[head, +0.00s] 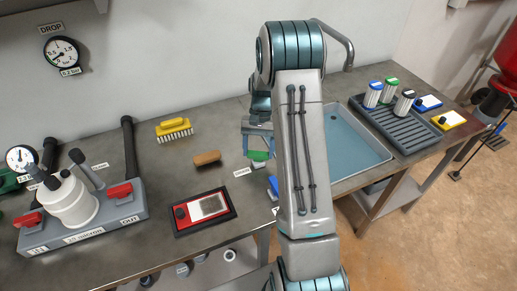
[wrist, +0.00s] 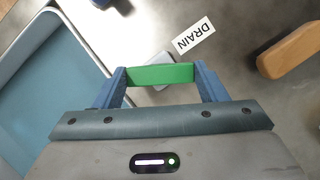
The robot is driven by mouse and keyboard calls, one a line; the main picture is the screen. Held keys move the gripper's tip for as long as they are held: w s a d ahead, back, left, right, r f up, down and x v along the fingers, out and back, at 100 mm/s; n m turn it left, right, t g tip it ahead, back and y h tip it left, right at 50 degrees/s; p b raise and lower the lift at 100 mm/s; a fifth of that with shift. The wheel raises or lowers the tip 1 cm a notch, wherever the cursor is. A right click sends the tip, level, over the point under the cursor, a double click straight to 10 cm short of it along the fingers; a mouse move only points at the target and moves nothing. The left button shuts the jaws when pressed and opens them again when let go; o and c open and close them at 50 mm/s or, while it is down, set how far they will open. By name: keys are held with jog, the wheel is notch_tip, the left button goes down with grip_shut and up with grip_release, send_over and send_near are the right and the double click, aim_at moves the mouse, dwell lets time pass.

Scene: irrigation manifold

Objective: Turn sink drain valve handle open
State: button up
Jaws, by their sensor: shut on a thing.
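The green drain valve handle (wrist: 162,75) is between the two blue fingers of my gripper (wrist: 160,68) in the wrist view, and my gripper is shut on it. In the head view the handle (head: 258,155) shows as a small green piece under my gripper (head: 257,143). The white DRAIN label (wrist: 193,34) lies on the bench just beyond the handle; it also shows in the head view (head: 242,172). The valve body is mostly hidden by my gripper. The sink (head: 380,158) is right of my arm, and its rim (wrist: 72,25) is at left in the wrist view.
A wooden-backed brush (head: 207,158) and a yellow brush (head: 174,130) lie left of the handle. The filter manifold (head: 115,208) is far left. A grey rack (head: 410,120) with canisters stands beyond the sink.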

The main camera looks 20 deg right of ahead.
jog(key=n+h, duration=0.1)
jog(key=n, duration=0.2)
jog(key=n+h, duration=0.1)
jog(key=n, duration=0.2)
jog(key=shift+w+a+r, duration=0.1)
jog(key=shift+w+a, duration=0.05)
jog(key=shift+n, duration=0.3)
jog(key=o, duration=1)
jog(key=v, duration=1.3)
jog(key=shift+w+a+r+b, duration=0.25)
jog(key=shift+w+b, duration=0.1)
jog(key=shift+w, duration=0.05)
